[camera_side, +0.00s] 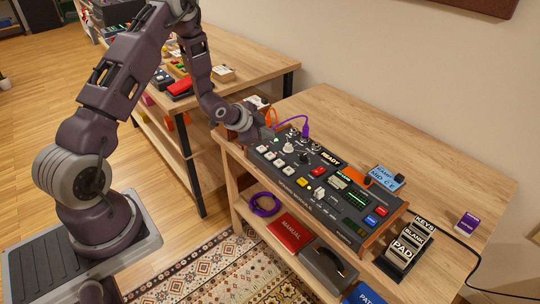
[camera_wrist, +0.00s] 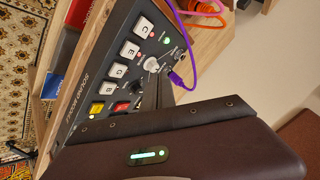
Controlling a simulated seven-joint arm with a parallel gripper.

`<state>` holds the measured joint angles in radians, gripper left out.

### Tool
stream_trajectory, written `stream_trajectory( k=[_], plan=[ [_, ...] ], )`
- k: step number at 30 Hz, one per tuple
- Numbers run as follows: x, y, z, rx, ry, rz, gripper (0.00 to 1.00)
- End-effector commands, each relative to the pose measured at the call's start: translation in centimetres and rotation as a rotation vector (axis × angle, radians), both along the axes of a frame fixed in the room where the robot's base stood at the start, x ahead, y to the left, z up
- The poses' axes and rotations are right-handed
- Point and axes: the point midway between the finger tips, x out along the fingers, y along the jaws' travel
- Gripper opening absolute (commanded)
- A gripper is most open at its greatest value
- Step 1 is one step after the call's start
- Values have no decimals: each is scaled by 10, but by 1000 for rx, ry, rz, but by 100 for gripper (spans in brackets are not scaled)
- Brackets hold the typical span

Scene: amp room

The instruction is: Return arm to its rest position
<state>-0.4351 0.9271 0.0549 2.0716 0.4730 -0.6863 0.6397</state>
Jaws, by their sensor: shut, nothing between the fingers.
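My arm reaches over from the left in the side view. My gripper (camera_side: 266,138) is at the left end of the dark console (camera_side: 352,214), low over its upper left corner. In the wrist view my gripper (camera_wrist: 163,78) shows as thin dark fingers, shut with nothing between them. They point toward a white knob (camera_wrist: 152,64) on the console (camera_wrist: 82,72); I cannot tell whether they touch it. The dark gripper body fills the lower part of that view and hides part of the panel.
A purple cable (camera_side: 304,121) is plugged in near my gripper. The lower shelf holds a red manual (camera_side: 289,231). A second table (camera_side: 232,50) with parts stands behind my arm.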

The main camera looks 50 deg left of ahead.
Motion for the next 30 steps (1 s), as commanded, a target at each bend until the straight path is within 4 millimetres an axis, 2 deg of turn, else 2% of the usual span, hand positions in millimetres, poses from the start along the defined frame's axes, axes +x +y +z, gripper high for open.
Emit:
stream_trajectory(
  k=[12, 14, 17, 18, 20, 21, 23, 24, 26, 27, 30],
  plan=[
    [1, 0, 4, 1, 0, 3, 0],
    [1, -2, 20, 1, 4, 19, 0],
    [-5, -15, 79, -11, 24, 91, 0],
    [-14, -24, 109, -26, 36, 134, 0],
    [-36, -41, 151, -61, 55, 202, 0],
    [-54, -53, 175, -89, 67, 246, 0],
    [-87, -72, 208, -140, 84, 309, 0],
    [-112, -86, 226, -179, 98, 348, 0],
    [-154, -108, 248, -242, 120, 401, 0],
    [-183, -121, 258, -284, 137, 430, 0],
    [-250, -149, 269, -380, 186, 484, 0]
  ],
)
